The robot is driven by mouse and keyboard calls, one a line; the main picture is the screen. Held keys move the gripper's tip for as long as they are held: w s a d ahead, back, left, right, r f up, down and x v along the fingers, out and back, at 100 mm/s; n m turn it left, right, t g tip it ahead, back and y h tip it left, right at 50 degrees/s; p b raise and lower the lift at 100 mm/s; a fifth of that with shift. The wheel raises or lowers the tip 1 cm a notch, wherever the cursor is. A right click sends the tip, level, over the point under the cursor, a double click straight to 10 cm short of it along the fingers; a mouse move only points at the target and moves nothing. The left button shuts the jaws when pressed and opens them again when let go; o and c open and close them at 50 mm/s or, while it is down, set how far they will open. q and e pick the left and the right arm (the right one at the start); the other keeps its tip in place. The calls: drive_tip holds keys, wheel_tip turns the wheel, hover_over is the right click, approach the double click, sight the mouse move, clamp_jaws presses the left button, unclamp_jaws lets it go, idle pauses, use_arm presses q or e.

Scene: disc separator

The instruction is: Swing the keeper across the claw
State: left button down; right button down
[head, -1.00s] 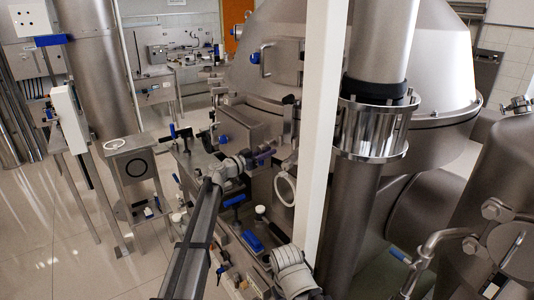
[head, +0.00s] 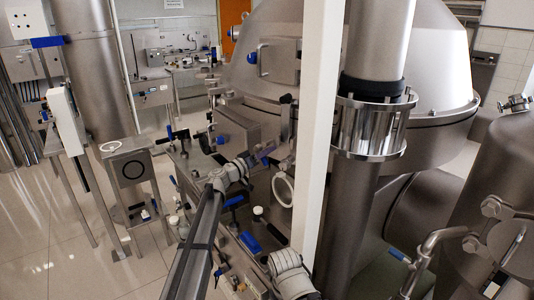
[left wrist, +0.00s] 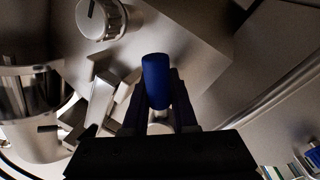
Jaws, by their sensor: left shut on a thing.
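My left gripper (head: 264,156) is at the side of the large steel separator, in front of a box-shaped steel housing (head: 238,128). In the left wrist view its two dark fingers (left wrist: 158,98) are shut on a blue cylindrical handle (left wrist: 156,80), which stands up between them. A small pale metal end shows just below the handle. What the handle joins is mostly hidden by the fingers and the gripper body. I cannot clearly tell the keeper from the claw. Pale metal bars (left wrist: 103,95) lie just left of the fingers. My right gripper is not in view.
A round steel knob (left wrist: 101,18) is above and left of the handle in the left wrist view. A white ring (head: 283,189) hangs right of my gripper. A white-topped knob (head: 258,211) and blue-handled parts sit below. A tall steel pipe (head: 350,210) stands to the right.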

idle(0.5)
use_arm(q)
drive_tip(key=c, duration=0.7)
unclamp_jaws()
drive_tip(key=v, duration=0.7)
drive_tip(key=shift+s+a+b, duration=0.3)
drive_tip(key=shift+b, duration=0.15)
drive_tip(key=shift+c, duration=0.4)
